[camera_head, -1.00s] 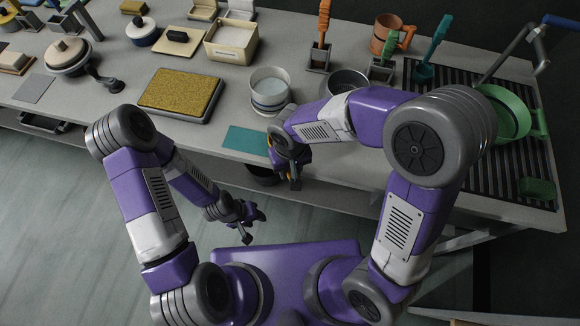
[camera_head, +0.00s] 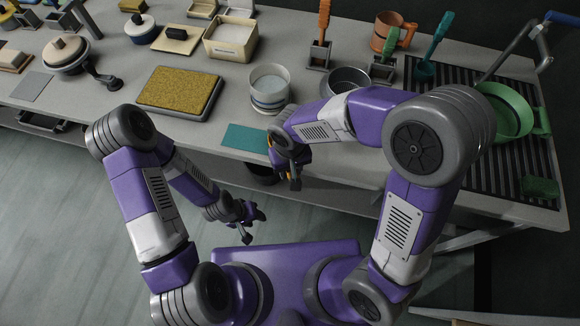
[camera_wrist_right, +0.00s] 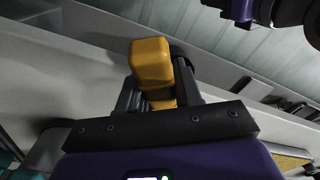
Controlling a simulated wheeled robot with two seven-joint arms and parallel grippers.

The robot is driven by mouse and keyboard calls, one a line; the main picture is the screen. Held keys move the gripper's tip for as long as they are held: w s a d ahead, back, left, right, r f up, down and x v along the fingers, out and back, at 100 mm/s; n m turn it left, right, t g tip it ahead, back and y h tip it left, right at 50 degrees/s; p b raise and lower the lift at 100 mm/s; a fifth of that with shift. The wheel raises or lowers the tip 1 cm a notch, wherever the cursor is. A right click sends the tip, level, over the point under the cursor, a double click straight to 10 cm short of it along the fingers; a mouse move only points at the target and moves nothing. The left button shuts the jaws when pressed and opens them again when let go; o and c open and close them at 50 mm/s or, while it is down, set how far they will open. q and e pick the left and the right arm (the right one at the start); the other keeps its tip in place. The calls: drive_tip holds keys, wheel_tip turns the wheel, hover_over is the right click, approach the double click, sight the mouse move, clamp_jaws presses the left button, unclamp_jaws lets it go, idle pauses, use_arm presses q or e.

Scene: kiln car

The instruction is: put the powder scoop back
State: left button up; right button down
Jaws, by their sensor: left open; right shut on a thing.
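My right gripper (camera_head: 292,172) is at the table's front edge, near the teal mat, and is shut on a yellow thing. In the right wrist view this yellow block-shaped piece (camera_wrist_right: 150,65), which looks like a handle, sits between the fingers (camera_wrist_right: 160,95). Its far end is hidden, so I cannot tell for sure that it is the powder scoop. My left gripper (camera_head: 248,220) is open and empty, in front of the table and below its top.
A pale cup with a blue band (camera_head: 269,92) stands behind the teal mat (camera_head: 246,138). A grey bowl (camera_head: 347,78) is right of it. Upright tools in holders (camera_head: 319,52) stand behind. A yellow-topped board (camera_head: 180,92) lies left. The green pan (camera_head: 507,108) is at right.

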drive_tip(key=c, duration=0.7)
unclamp_jaws()
drive_tip(key=shift+r, duration=0.2)
drive_tip(key=shift+r+p, duration=3.25)
drive_tip(key=shift+r, duration=0.6)
wheel_tip(320, 180, up, 8)
drive_tip(key=shift+f+p, duration=0.2)
drive_tip(key=shift+p, duration=0.75)
